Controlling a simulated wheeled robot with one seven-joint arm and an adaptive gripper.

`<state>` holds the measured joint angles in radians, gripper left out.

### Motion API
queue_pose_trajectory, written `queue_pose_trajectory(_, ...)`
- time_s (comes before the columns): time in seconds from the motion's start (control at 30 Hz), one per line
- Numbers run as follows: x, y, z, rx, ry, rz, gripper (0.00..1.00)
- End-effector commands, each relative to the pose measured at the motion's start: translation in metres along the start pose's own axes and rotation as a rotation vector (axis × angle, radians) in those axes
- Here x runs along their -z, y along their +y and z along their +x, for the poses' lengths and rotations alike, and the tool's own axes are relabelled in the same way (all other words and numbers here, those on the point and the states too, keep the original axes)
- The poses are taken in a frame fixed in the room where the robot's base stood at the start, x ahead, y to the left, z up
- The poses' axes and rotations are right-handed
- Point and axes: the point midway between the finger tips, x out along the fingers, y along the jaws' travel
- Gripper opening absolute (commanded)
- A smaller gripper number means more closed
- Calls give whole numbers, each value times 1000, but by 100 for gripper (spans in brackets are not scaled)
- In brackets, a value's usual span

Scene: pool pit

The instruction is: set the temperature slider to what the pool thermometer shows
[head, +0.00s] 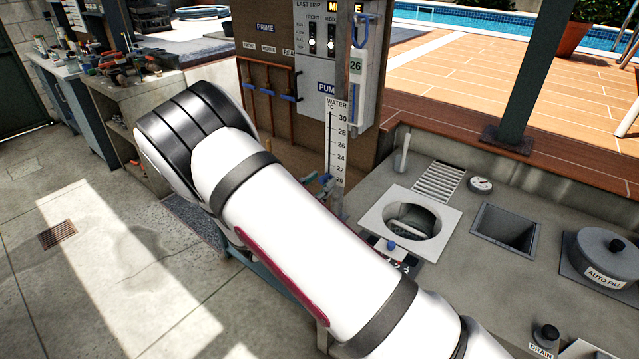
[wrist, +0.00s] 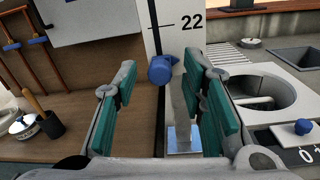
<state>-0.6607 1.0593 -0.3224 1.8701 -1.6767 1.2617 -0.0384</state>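The pool thermometer (head: 356,66) hangs by a blue loop beside the grey box and reads 26. The white WATER °C scale (head: 338,150) stands upright below it, with marks from 30 at the top to 20. In the wrist view the scale (wrist: 178,10) shows its 22 mark. The blue slider knob (wrist: 161,70) is below that mark; it also shows in the head view (head: 326,180), near the 20 end. My gripper (wrist: 162,68) is open, with the knob framed between its teal-padded fingers; contact cannot be told. My arm hides most of the gripper in the head view.
A counter at right has a round skimmer opening (head: 408,218), a square recess (head: 505,230), a gauge (head: 480,184) and a small panel with another blue knob (wrist: 303,127). Pipes with blue valves (head: 268,92) are at left. Open floor lies at left.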

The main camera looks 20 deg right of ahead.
Motion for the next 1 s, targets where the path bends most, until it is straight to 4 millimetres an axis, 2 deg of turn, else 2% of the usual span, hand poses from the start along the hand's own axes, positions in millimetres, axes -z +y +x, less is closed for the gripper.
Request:
queue_pose_trajectory(0.27,0,0,2,0,0,0,38)
queue_pose_trajectory(0.3,0,0,2,0,0,0,35)
queue_pose_trajectory(0.47,0,0,2,0,0,0,0)
queue_pose_trajectory(0.7,-3,0,2,0,0,1,0)
queue_pose_trajectory(0.77,-11,2,1,0,-1,3,0)
queue_pose_trajectory(1.0,-72,10,0,-2,-3,7,0)
